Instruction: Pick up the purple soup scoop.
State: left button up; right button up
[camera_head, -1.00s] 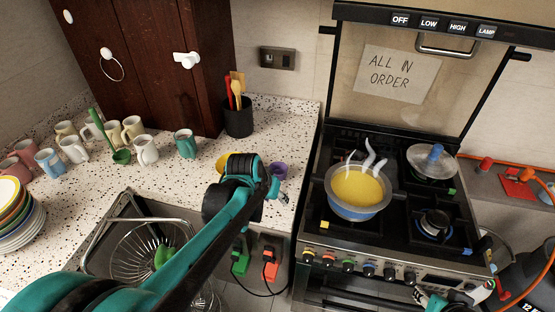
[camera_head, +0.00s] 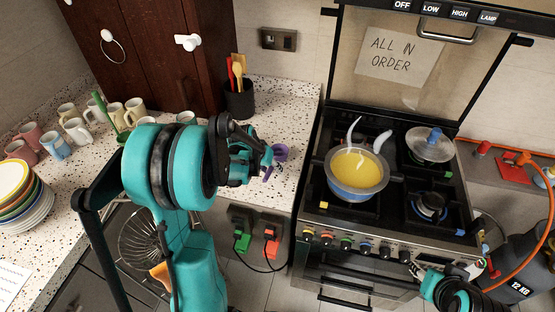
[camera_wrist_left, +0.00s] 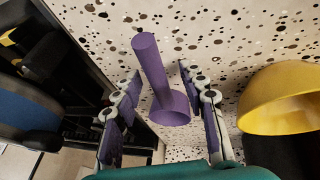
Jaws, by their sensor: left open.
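The purple soup scoop (camera_head: 281,152) is on the speckled counter near its right edge, partly behind my left gripper in the head view. In the left wrist view its handle and round bowl (camera_wrist_left: 168,110) show between the fingers, handle pointing up the picture. My left gripper (camera_head: 268,163) is open, with one finger on each side of the scoop in the left wrist view (camera_wrist_left: 160,82). I see gaps beside the handle; contact at the bowl is unclear. My right gripper (camera_head: 428,272) is low at the right by the oven front, and its jaws are too small to read.
A yellow bowl-shaped thing (camera_wrist_left: 285,98) is close to the right finger. The stove with a steaming pot (camera_head: 357,174) stands right of the counter. A dark utensil holder (camera_head: 239,100) is behind. Mugs, a green ladle (camera_head: 101,108) and stacked plates (camera_head: 25,205) are left.

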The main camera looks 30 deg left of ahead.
pick_arm(q)
jog(key=shift+c, duration=0.4)
grip_shut()
